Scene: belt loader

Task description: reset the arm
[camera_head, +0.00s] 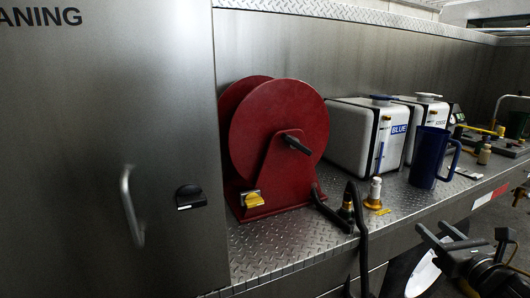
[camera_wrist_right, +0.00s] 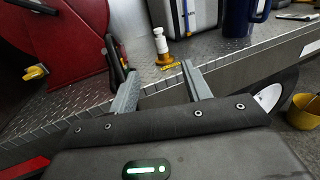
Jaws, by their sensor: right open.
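My right gripper (camera_head: 440,245) is at the lower right of the head view, in front of the steel deck's edge. In the right wrist view its two grey fingers (camera_wrist_right: 158,80) are spread apart with nothing between them. Beyond the fingers, a white-topped brass fitting (camera_wrist_right: 161,42) stands on the deck; the fitting also shows in the head view (camera_head: 374,192). My left gripper is not in view.
A red hose reel (camera_head: 275,130) stands on the diamond-plate deck (camera_head: 285,245). Two white tanks (camera_head: 350,135) and a blue jug (camera_head: 427,158) are to its right. A steel cabinet door (camera_head: 100,150) fills the left. A yellow bucket (camera_wrist_right: 305,112) is low at right.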

